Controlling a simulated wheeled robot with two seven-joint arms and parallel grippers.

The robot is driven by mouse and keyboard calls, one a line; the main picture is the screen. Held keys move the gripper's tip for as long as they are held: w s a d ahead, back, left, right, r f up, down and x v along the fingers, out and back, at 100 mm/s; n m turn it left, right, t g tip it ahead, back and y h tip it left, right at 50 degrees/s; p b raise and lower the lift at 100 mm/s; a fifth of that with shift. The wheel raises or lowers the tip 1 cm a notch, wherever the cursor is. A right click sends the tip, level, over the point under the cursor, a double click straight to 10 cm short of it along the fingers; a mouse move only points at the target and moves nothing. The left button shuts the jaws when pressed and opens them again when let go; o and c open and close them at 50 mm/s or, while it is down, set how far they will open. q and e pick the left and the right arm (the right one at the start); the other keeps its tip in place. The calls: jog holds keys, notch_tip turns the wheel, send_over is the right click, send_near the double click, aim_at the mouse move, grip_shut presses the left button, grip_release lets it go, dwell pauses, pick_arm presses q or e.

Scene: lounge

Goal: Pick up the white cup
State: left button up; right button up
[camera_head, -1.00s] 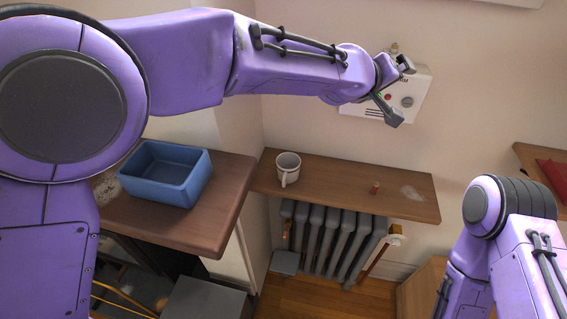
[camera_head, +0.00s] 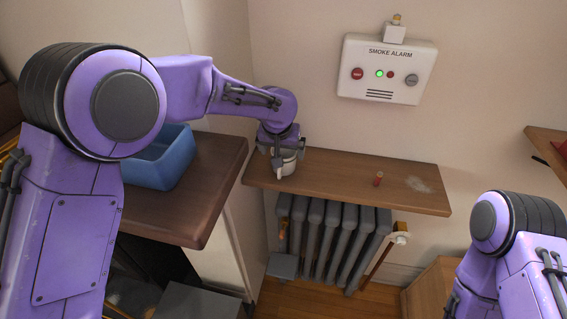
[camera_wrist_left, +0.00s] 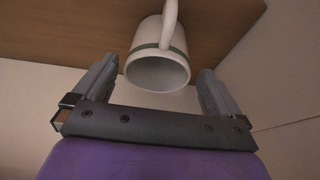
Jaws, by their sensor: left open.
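The white cup (camera_head: 286,165) stands on the wooden shelf (camera_head: 340,183) above the radiator, partly hidden by my left gripper (camera_head: 287,153) in the head view. In the left wrist view the cup (camera_wrist_left: 158,68) has a green band near its rim and a handle toward the top of the picture. My left gripper (camera_wrist_left: 156,88) is open, with one finger on each side of the cup's rim. Gaps show between the fingers and the cup. My right arm shows at the lower right of the head view, but its gripper is out of view.
A blue bin (camera_head: 157,160) sits on the dark wooden cabinet top at the left, partly behind my left arm. A smoke alarm (camera_head: 387,70) hangs on the wall above.

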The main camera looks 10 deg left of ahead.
aim_at(284, 156)
pick_arm(q)
jog(key=x, duration=0.4)
jog(key=shift+d+f+p, duration=0.1)
jog(key=shift+f+p, duration=0.05)
jog(key=shift+p, duration=0.25)
jog(key=c, duration=1.2)
jog(key=shift+o, duration=0.2)
